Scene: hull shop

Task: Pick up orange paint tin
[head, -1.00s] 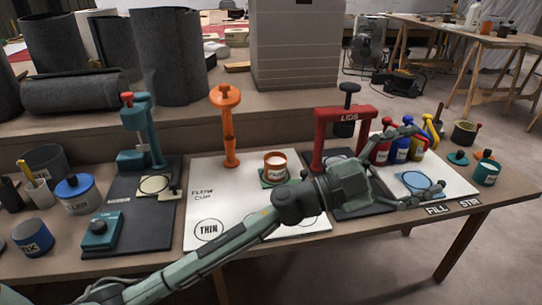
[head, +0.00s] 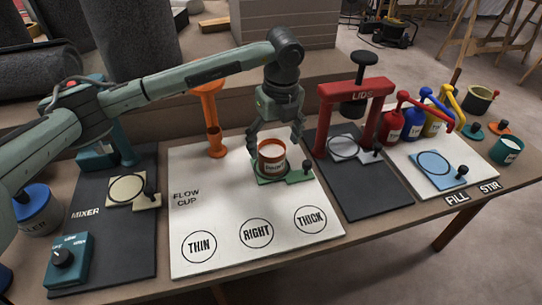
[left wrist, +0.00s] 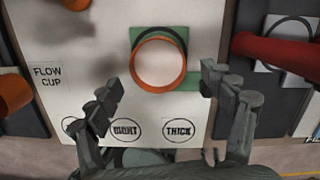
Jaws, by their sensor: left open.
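The orange paint tin (head: 271,157) stands upright on a green plate (head: 296,177) on the white flow cup board. It has a pale label and an open top with white inside. In the left wrist view the tin (left wrist: 158,64) is seen from above, a little beyond the fingertips. My left gripper (head: 275,140) is open and comes down from above and behind the tin, with its fingers spread to either side of it. In the left wrist view the open fingers (left wrist: 160,82) have a clear gap between them. My right gripper is not in view.
An orange flow cup stand (head: 213,125) is left of the tin. A red lids press (head: 352,95) is close on the right. The mixer board (head: 110,235) lies at left, and red, blue and yellow bottles (head: 412,120) stand at right. The board's front is clear.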

